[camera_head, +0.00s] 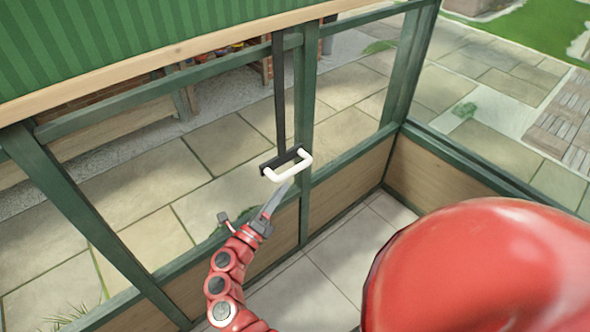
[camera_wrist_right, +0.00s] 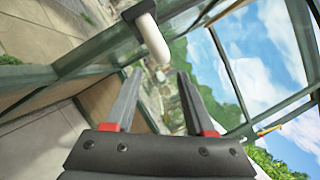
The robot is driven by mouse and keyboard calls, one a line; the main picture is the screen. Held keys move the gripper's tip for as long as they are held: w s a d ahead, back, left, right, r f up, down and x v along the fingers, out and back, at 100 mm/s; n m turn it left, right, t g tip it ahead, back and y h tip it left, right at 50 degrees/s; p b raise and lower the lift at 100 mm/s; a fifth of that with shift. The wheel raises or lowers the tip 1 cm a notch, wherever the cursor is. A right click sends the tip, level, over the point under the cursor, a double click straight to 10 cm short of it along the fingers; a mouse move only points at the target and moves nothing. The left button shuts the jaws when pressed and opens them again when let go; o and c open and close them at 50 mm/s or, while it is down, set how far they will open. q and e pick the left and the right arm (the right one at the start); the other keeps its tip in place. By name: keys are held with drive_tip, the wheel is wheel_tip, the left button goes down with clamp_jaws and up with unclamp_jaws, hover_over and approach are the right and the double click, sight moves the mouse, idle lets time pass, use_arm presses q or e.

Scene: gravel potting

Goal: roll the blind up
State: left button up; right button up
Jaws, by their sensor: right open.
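The green striped blind (camera_head: 150,35) hangs across the upper left of the head view, with a pale wooden bar (camera_head: 170,58) along its lower edge. A white handle (camera_head: 294,167) on a dark mount (camera_head: 284,160) sits at the low end of a dark strip (camera_head: 279,95) in front of the window. My right gripper (camera_head: 275,201) is just below the handle, its finger ends close to it. In the right wrist view the gripper (camera_wrist_right: 160,74) is open and empty, with the white handle (camera_wrist_right: 153,38) just beyond the fingertips. Contact cannot be told. My left gripper does not show.
A green window frame post (camera_head: 305,120) stands right beside the strip and handle. Wooden panels (camera_head: 345,185) run below the green sill. Paved ground (camera_head: 220,150) shows through the glass. My own red body part covers the lower right.

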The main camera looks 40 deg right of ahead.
sight(295, 170)
drive_tip(key=x, duration=0.8)
drive_tip(key=shift+w+d, duration=0.1)
drive_tip(key=shift+d, duration=0.2)
drive_tip(key=shift+c, duration=0.3)
clamp_jaws()
idle(0.7)
